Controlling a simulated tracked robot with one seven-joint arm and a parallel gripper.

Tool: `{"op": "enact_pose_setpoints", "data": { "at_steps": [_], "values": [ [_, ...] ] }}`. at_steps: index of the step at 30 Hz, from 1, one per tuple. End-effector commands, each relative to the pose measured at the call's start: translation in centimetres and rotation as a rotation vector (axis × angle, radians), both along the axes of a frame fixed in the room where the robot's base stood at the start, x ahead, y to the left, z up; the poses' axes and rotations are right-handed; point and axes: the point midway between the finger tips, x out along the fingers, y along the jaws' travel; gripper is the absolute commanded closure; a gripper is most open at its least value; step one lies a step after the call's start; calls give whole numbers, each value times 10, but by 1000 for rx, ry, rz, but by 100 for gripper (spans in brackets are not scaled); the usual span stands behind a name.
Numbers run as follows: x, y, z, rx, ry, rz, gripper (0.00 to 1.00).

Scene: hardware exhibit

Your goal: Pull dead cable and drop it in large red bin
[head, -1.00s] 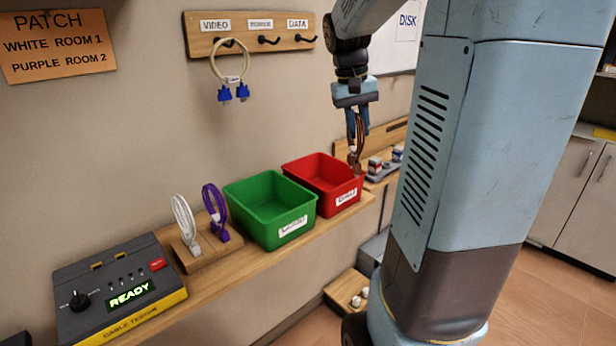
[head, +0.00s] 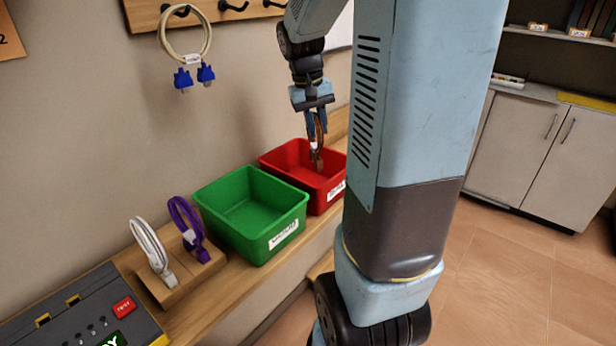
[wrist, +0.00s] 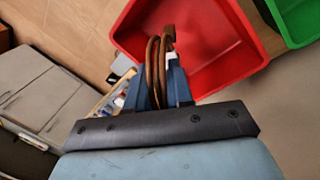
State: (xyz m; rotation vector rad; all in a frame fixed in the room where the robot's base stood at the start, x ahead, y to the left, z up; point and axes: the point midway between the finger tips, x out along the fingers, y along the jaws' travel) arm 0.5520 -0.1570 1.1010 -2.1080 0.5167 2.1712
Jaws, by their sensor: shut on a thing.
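My gripper (head: 316,122) is shut on a brown cable (head: 318,150), which hangs below the blue fingers in a loop. In the head view the cable's lower end is over the red bin (head: 277,160), in front of its inside wall. In the wrist view the brown cable (wrist: 152,70) stands up between the fingers (wrist: 158,85), with the open red bin (wrist: 205,80) beyond it. I cannot tell whether the cable touches the bin. The bin's right side is partly hidden by my arm.
A green bin (head: 235,222) stands left of the red one on the wooden shelf. White (head: 150,245) and purple (head: 186,222) cables stand on a wooden block. A tester box (head: 85,320) is at lower left. A beige cable (head: 188,55) with blue plugs hangs from a wall hook.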

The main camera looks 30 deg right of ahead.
Motion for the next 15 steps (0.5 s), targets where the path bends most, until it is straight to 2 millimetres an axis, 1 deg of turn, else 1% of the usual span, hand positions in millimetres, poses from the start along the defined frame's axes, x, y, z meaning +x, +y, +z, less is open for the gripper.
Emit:
{"op": "enact_pose_setpoints", "data": {
  "at_steps": [3,6,11,15],
  "values": [
    [1,3,-14,1,2,6,100],
    [1,4,-23,1,2,8,100],
    [2,5,-33,0,1,10,100],
    [2,5,-37,0,0,11,100]
  ]
}}
